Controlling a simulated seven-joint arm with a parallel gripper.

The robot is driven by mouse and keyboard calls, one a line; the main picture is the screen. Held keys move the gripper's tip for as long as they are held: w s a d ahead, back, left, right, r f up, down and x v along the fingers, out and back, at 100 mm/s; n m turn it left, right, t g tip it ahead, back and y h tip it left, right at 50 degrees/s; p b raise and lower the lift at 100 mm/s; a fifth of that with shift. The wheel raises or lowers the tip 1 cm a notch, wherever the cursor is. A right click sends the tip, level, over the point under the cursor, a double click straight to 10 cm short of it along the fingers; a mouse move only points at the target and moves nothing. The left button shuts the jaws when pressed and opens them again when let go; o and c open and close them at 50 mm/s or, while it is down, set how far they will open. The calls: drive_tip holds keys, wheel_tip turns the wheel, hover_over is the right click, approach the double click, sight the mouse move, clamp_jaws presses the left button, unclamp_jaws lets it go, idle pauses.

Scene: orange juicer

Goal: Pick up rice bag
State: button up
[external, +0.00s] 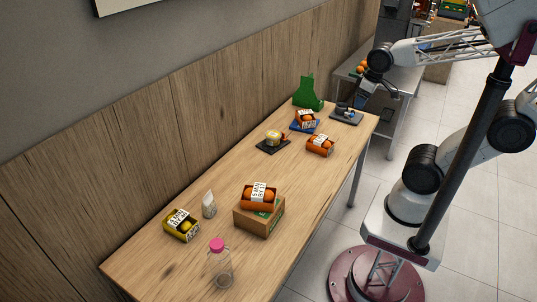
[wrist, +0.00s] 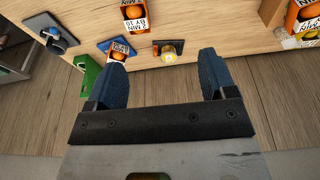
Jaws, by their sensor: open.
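A small upright whitish pouch (external: 209,205), which looks like the rice bag, stands on the wooden table between a yellow-netted fruit pack (external: 182,225) and a cardboard box (external: 259,216). A pale shape at the right edge of the wrist view (wrist: 289,42) may be the same pouch, but it is too small and cut off to be sure. My gripper (external: 366,92) is above the table's far right end, well away from the pouch. In the wrist view its blue fingers (wrist: 163,68) are spread apart with nothing between them.
An orange pack (external: 259,197) rests on the box. A clear bottle with a pink cap (external: 219,262) stands near the front. Several fruit packs, dark pads and a green stand (external: 308,92) occupy the far end. A wood-panelled wall runs along the left side.

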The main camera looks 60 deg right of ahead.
drive_tip(key=w+a+f+m+g+y, duration=0.2)
drive_tip(key=w+a+f+m+y, duration=0.25)
drive_tip(key=w+a, duration=0.75)
drive_tip(key=w+a+f+m+g+y, duration=0.35)
drive_tip(key=w+a+f, duration=0.25)
drive_tip(key=w+a, duration=0.6)
drive_tip(key=w+a+f+m+y, duration=0.1)
drive_tip(key=w+a+f+m, duration=0.1)
drive_tip(key=w+a+f, duration=0.3)
drive_tip(key=w+a+f+m+y, duration=0.2)
drive_tip(key=w+a+f, duration=0.3)
drive_tip(key=f, duration=0.4)
drive_tip(key=w+a+f+m+t+y, duration=0.1)
drive_tip(key=w+a+f+m+y, duration=0.1)
drive_tip(key=w+a+f+m, duration=0.2)
drive_tip(key=shift+w+a+f, duration=0.2)
drive_tip(key=shift+a+f, duration=0.3)
drive_tip(key=shift+f, duration=0.2)
drive_tip(key=shift+w+a+f, duration=0.2)
drive_tip(key=shift+a+f, duration=0.25)
drive_tip(key=shift+f, duration=0.2)
drive_tip(key=shift+w+a+f, duration=0.2)
drive_tip(key=shift+a+f, duration=0.3)
drive_tip(key=shift+f, duration=0.2)
drive_tip(key=shift+w+a+f, duration=0.1)
drive_tip(key=shift+a+f, duration=0.05)
drive_tip(key=shift+f, duration=0.1)
drive_tip(key=shift+a, duration=0.1)
drive_tip(key=shift+x, duration=1.2)
drive_tip(key=shift+a, duration=0.1)
